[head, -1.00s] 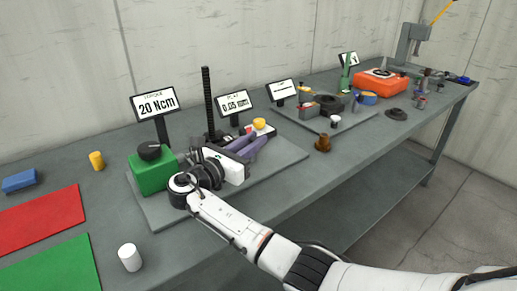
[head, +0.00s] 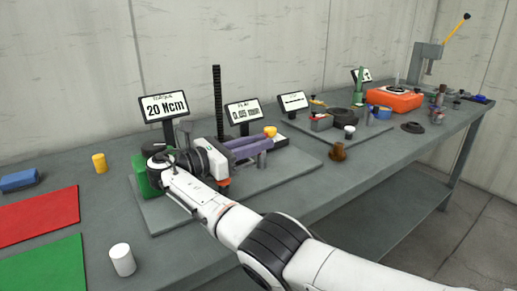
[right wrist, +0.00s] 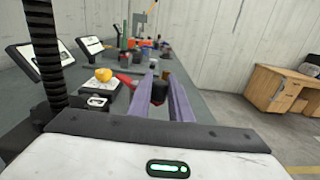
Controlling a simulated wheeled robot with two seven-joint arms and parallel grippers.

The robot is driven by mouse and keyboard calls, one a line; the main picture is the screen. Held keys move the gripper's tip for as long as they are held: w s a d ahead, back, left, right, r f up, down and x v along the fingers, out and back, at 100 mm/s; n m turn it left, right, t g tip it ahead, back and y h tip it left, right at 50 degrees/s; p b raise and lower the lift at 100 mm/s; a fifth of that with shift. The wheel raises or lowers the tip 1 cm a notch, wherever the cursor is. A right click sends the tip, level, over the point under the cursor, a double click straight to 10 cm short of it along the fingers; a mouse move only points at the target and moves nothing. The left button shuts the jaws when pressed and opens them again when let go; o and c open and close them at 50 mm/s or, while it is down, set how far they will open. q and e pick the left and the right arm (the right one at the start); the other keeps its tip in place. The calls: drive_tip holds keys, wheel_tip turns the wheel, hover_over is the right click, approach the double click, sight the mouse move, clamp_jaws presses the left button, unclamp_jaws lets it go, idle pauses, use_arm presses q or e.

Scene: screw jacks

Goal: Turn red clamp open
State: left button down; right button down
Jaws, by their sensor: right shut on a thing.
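The red clamp (right wrist: 124,81) shows in the right wrist view as a short red piece beside the left-hand finger, which hides part of it. My right gripper (right wrist: 160,87) reaches away from the camera with two purple fingers. A dark, rounded piece (right wrist: 158,93) shows between them; whether it belongs to the clamp I cannot tell. In the head view the right gripper (head: 262,145) lies over the grey base plate (head: 175,219), fingers pointing right. It is shut, but the exact contact is hidden. My left gripper is not in view.
A green block (head: 141,177) stands behind my wrist, near the 20 Ncm display (head: 164,107). A black toothed column (head: 218,95) rises behind the gripper. A yellow knob (head: 270,131) is close to the fingertips. A brown knob (head: 337,151) stands to the right.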

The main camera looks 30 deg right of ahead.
idle(0.4)
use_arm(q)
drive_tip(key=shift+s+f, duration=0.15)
use_arm(e)
drive_tip(key=c, duration=1.6)
unclamp_jaws()
drive_tip(key=shift+r, duration=0.15)
use_arm(q)
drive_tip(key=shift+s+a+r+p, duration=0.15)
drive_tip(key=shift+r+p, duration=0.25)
drive_tip(key=shift+p, duration=0.35)
use_arm(e)
wheel_tip(320, 180, up, 10)
drive_tip(key=shift+f, duration=0.1)
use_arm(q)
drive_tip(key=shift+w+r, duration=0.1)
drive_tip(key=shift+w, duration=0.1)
